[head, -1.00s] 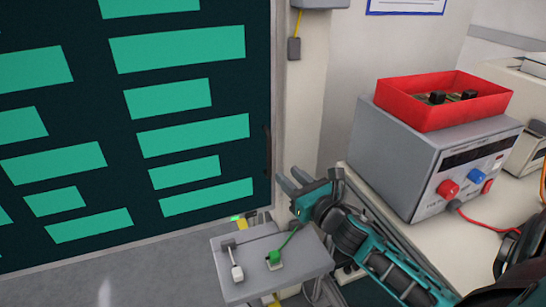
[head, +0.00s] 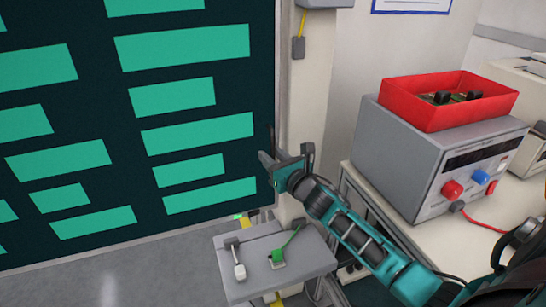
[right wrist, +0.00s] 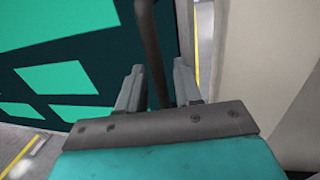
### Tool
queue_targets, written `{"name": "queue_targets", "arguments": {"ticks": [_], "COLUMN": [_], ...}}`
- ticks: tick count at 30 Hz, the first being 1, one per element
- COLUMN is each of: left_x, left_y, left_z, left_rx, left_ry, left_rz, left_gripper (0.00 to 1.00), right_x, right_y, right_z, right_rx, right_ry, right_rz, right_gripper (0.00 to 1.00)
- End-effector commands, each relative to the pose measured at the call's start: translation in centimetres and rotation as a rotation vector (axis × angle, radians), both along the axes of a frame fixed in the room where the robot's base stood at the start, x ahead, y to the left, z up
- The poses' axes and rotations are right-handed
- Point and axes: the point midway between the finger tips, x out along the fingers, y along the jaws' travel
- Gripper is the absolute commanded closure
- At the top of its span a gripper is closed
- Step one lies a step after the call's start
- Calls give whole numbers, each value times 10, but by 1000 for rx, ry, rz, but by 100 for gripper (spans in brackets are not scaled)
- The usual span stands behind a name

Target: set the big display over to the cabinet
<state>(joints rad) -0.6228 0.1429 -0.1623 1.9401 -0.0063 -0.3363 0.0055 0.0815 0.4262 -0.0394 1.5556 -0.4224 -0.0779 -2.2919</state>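The big display (head: 200,92) is a large dark panel with bright green bars, filling the left of the head view. Its left and top run out of the picture. In the right wrist view, the display (right wrist: 80,50) fills the upper left, and a dark upright handle bar (right wrist: 150,45) stands at its right edge. My right gripper (head: 266,170) is at that edge in the head view. In the right wrist view its two fingers (right wrist: 158,90) are apart, with the bar passing between them and a gap showing. My left gripper is out of view. I cannot make out a cabinet for certain.
A grey power supply (head: 400,160) with a red bin (head: 450,108) on top stands on a pale bench (head: 420,240) at right. A small grey shelf with plugs (head: 300,268) sits below my right arm. A pale wall post (head: 303,100) is close beside the display.

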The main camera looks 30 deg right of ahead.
Motion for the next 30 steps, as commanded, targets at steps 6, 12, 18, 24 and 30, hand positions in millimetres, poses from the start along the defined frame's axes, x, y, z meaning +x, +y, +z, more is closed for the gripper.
{"name": "queue_targets", "arguments": {"ticks": [6, 12, 18, 24, 30], "left_x": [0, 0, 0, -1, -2], "left_y": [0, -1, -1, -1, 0], "left_z": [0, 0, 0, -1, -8], "left_rx": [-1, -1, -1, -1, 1], "left_ry": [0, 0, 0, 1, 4], "left_rz": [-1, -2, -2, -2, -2], "left_gripper": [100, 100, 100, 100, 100], "right_x": [0, 0, 0, 0, 11], "right_y": [0, 0, 0, 0, -9], "right_z": [0, 0, 0, 0, -1], "right_rx": [0, 0, 0, 0, -4], "right_ry": [0, 0, 0, 0, -2], "right_rz": [0, 0, 0, 0, -14], "right_gripper": [84, 100, 100, 100, 100]}}
